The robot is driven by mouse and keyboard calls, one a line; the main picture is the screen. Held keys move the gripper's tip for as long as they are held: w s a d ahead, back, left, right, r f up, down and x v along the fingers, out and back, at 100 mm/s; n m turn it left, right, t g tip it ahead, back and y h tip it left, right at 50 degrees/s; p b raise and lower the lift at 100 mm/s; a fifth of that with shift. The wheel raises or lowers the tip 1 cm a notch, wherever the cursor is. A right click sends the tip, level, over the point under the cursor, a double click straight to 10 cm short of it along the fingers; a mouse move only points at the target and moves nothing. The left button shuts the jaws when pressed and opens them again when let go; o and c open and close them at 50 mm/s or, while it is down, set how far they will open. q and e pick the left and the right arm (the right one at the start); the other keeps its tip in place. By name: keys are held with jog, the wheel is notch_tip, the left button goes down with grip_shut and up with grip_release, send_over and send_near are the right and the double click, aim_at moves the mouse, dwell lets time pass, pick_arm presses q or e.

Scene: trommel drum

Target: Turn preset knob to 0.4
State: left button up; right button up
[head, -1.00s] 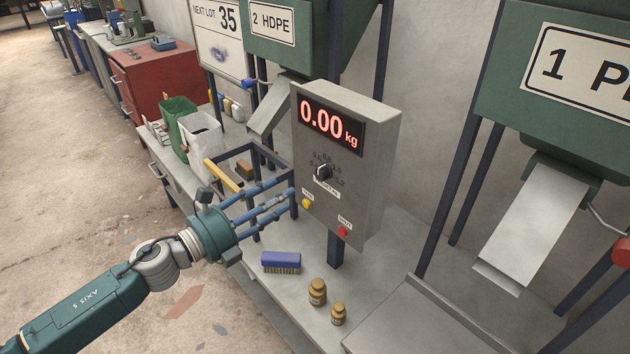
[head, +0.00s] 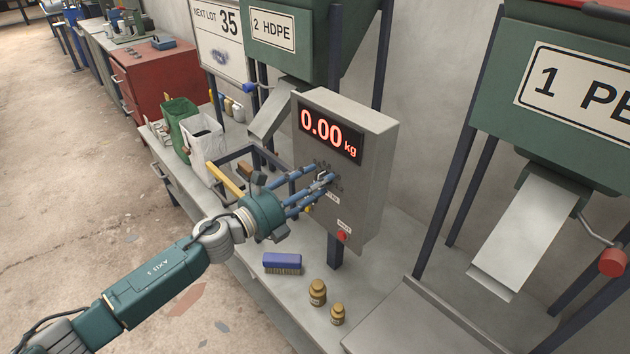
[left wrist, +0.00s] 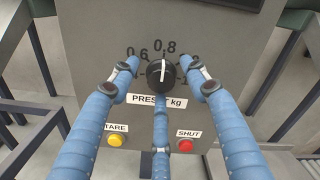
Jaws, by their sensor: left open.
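The preset knob (left wrist: 161,74) is black with a white pointer line, on the front of the grey scale box (head: 362,185). In the left wrist view its pointer stands nearly upright, toward the 0.8 mark; 0.6 is printed to its left, and the mark to its right is partly hidden. My left gripper (head: 322,179) is open at the panel. In the left wrist view two fingers are left and right of the knob and the third is below it. I cannot tell whether they touch it. In the head view the fingers mostly hide the knob.
The box display (head: 328,130) reads 0.00 kg. Below the knob are a yellow TARE button (left wrist: 116,141) and a red SHUT button (left wrist: 185,146). A blue brush (head: 282,262) and two brass weights (head: 317,292) are on the bench. A metal frame stands left of the box.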

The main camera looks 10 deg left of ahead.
pick_arm(q)
jog(key=c, duration=1.2)
jog(key=shift+o, duration=0.2)
jog(key=shift+r+n, duration=0.1)
jog(key=shift+n, duration=0.2)
jog(key=n+p, duration=0.2)
jog(key=n, duration=0.1)
jog(key=shift+w+a+r+n, duration=0.1)
jog(key=shift+n, duration=0.2)
jog(key=n+p, duration=0.2)
jog(key=n, duration=0.3)
jog(key=shift+n, duration=0.3)
jog(key=n+p, duration=0.2)
jog(key=n, duration=0.3)
jog(key=shift+a, duration=0.1)
jog(key=n+p, duration=0.1)
jog(key=n, duration=0.4)
jog(key=shift+f, duration=0.3)
